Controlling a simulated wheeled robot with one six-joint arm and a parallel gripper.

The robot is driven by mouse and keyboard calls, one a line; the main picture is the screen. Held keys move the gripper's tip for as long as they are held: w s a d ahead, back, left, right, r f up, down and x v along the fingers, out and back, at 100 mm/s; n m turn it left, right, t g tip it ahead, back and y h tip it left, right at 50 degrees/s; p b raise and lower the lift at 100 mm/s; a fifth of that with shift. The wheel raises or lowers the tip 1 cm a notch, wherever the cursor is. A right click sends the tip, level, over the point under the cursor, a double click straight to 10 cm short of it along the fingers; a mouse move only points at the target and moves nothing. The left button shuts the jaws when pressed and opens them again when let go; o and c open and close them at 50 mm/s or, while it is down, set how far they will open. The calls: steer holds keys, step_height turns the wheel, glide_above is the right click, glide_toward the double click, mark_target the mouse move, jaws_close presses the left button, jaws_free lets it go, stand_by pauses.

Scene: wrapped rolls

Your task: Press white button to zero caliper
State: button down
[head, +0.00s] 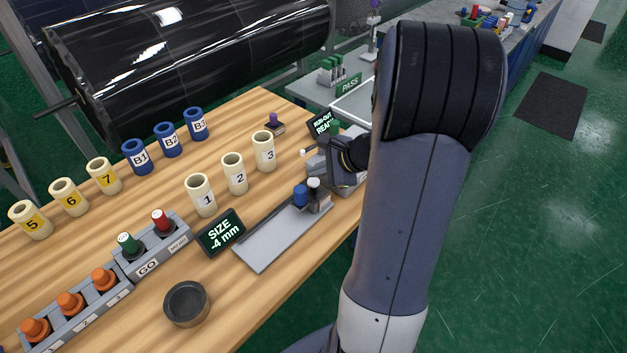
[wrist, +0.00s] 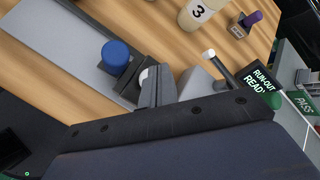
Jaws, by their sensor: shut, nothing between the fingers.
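The caliper is a flat grey plate (head: 283,238) on the wooden bench, with a blue button (head: 300,197) and a white button (head: 314,187) on dark blocks at its far right end. Its display (head: 221,233) reads "SIZE -4 mm". In the wrist view the blue button (wrist: 116,55) is clear, while the white button (wrist: 144,76) is partly hidden by my gripper (wrist: 157,82). My gripper is shut and empty, close to the white button; I cannot tell whether they touch. In the head view my arm hides most of the gripper.
A run-out device with a white-tipped rod (wrist: 209,54) and a "RUN-OUT READY" display (wrist: 262,79) stands close by. Numbered cream cups (head: 233,174), blue cups (head: 167,139), a GO button box (head: 150,252) and a dark round dish (head: 186,304) stand on the bench.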

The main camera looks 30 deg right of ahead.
mark_target(317, 182)
steer(key=shift+f+b, duration=0.3)
steer(key=shift+f, duration=0.05)
steer(key=shift+f+b, duration=0.9)
steer(key=shift+f, duration=0.05)
stand_by(0.8)
steer(key=shift+r, duration=0.1)
steer(key=shift+r+p, duration=1.1)
steer(key=shift+r, duration=0.15)
step_height(317, 182, up, 5)
steer(key=p, duration=0.4)
steer(key=shift+a, duration=0.1)
stand_by(0.5)
